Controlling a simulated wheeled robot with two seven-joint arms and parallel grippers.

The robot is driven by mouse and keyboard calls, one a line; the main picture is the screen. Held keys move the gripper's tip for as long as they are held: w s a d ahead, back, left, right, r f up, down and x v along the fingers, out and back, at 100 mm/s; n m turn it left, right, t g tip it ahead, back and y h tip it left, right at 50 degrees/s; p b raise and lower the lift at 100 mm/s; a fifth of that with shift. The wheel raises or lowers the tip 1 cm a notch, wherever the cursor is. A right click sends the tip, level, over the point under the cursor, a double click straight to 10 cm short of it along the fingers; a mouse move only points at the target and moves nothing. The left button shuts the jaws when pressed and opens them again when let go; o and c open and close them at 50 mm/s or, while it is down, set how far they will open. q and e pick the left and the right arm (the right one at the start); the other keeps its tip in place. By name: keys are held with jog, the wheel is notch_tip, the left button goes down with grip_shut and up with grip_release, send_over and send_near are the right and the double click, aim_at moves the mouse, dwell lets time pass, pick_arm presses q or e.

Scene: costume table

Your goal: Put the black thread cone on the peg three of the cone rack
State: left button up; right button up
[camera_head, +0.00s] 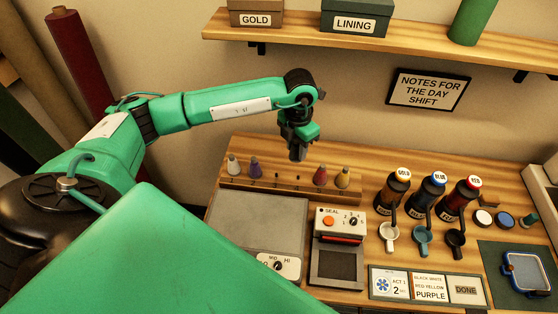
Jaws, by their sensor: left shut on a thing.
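The cone rack (290,187) is a long wooden bar at the back of the table. It carries a white cone (233,167) and a purple cone (255,168) at the left, and a red cone (320,176) and a gold cone (342,178) at the right. Between the purple and red cones are two bare peg places, shown as small dark spots. My left gripper (297,152) points down above the rack, near the right bare place. It is shut on the black thread cone, which barely stands out from the dark fingers. My right gripper is not in view.
In front of the rack are a grey plate (258,222) and a sealing device (340,240). Several dark bottles (430,195) with small cups stand at the right. A shelf (400,40) hangs above. A red roll (80,60) leans at the left.

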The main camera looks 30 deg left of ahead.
aim_at(276, 174)
pick_arm(q)
jog(key=s+a+n+b, duration=0.3)
jog(key=a+b, duration=0.2)
jog(key=b, duration=0.3)
jog(key=f+p, duration=0.1)
jog(key=f, duration=0.4)
jog(key=f+p, duration=0.1)
jog(key=f, duration=0.3)
jog(key=shift+w+f, duration=0.2)
jog(key=shift+f, duration=0.35)
jog(key=shift+f, duration=0.1)
jog(key=o, duration=1)
